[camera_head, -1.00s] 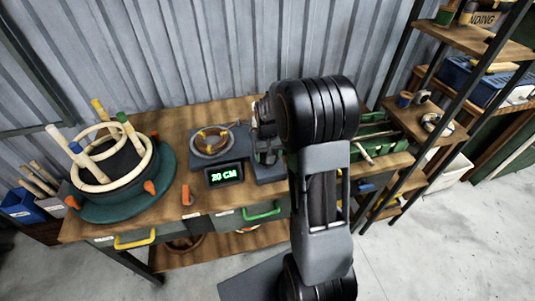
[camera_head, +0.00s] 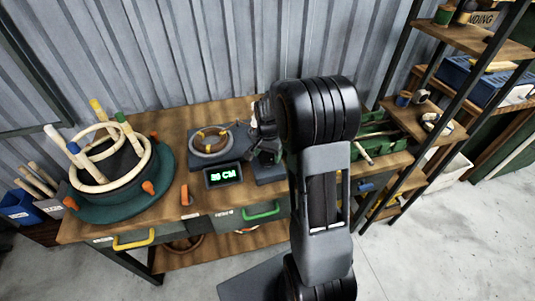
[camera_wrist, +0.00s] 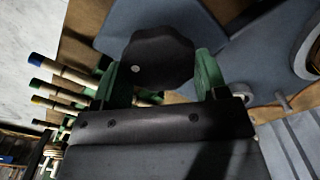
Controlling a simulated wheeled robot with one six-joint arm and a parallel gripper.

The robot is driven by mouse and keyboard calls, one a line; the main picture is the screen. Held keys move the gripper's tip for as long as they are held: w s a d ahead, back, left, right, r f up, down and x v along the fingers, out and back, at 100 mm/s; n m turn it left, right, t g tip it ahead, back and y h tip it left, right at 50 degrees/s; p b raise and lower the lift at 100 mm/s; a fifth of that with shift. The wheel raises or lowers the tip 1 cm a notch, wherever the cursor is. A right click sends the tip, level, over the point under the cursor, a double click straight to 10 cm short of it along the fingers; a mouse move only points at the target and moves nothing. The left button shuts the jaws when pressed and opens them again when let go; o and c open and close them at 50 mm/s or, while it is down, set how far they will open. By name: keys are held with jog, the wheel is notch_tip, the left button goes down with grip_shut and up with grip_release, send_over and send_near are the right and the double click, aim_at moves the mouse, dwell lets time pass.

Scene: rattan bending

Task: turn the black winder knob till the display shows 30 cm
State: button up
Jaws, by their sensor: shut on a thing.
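The black winder knob (camera_wrist: 158,60) is a lobed disc with a small pale dot, in the wrist view. My gripper (camera_wrist: 160,74) has its green fingers on both sides of the knob and is shut on it. In the head view my gripper (camera_head: 264,155) is at the winder, right of the display, and the knob is mostly hidden there by my arm. The display (camera_head: 223,176) shows green digits that look like 25 or 26 CM; the second digit is blurred. A coil of rattan (camera_head: 210,140) lies on the dark base behind the display.
A round green bending form (camera_head: 120,205) with pale rattan hoops and coloured pegs stands on the bench's left. A green tray (camera_head: 375,140) with sticks is at the right, seen again near my gripper in the wrist view. Shelves (camera_head: 470,110) stand at the far right.

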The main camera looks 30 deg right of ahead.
aim_at(268, 155)
jog(key=shift+m, duration=0.3)
dwell(0.4)
jog(key=o, duration=0.9)
notch_tip(268, 155, up, 14)
jog(key=shift+f, duration=0.1)
dwell(0.5)
